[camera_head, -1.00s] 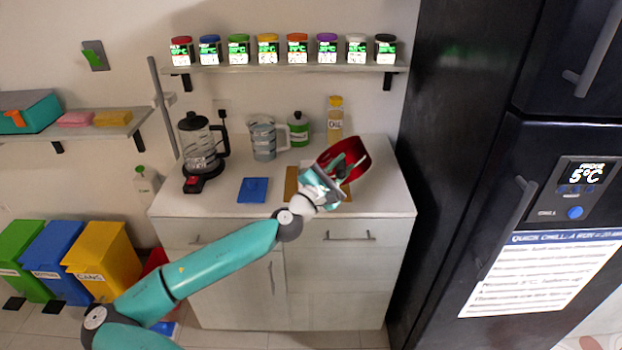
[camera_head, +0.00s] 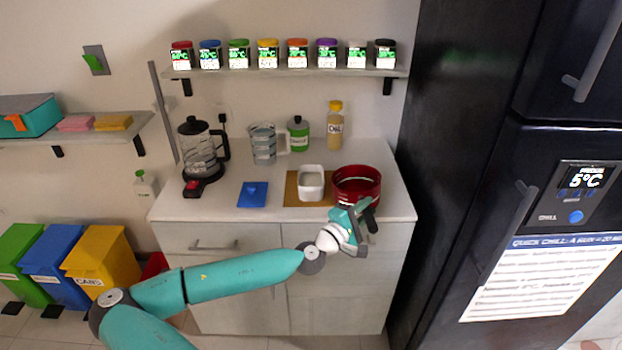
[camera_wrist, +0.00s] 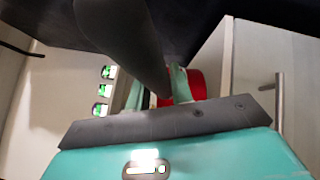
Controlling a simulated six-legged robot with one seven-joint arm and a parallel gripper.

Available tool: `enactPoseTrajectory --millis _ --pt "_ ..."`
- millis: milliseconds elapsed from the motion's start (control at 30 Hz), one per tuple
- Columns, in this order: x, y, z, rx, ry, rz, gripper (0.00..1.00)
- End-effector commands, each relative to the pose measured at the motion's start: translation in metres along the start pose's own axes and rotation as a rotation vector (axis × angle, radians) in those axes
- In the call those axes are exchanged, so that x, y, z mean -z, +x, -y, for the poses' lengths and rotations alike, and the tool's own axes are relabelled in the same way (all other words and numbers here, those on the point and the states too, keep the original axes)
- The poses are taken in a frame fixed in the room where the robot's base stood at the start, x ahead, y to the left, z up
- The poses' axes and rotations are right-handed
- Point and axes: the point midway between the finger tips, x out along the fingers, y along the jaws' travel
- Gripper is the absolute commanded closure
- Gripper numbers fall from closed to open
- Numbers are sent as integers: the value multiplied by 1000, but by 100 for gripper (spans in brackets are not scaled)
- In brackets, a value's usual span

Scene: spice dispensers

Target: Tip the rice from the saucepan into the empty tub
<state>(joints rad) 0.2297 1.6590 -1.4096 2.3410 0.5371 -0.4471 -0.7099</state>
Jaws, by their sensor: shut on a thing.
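The red saucepan (camera_head: 357,183) is level at the right of the counter, just right of the tub. I cannot tell whether its base touches the counter. My gripper (camera_head: 360,213) is shut on its dark handle, at the near side of the pan. In the wrist view the handle (camera_wrist: 130,40) runs between my fingers, and part of the red pan (camera_wrist: 196,84) shows behind them. The white tub (camera_head: 311,184) stands upright on a brown board (camera_head: 291,190). Rice is too small to make out in either vessel.
A blue pad (camera_head: 253,194), a coffee maker (camera_head: 200,150), a measuring jug (camera_head: 263,145), a green bottle (camera_head: 298,135) and an oil bottle (camera_head: 335,127) stand left of and behind the tub. The black fridge (camera_head: 450,120) rises close on the right.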

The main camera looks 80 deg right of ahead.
Motion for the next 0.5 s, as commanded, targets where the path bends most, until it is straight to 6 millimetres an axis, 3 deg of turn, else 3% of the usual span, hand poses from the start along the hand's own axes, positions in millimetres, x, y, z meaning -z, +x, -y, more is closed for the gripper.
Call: enactPoseTrajectory --millis 267,500 --pt "-6 3 17 40 118 -2 100" --pt "-13 5 1 43 133 -3 100"
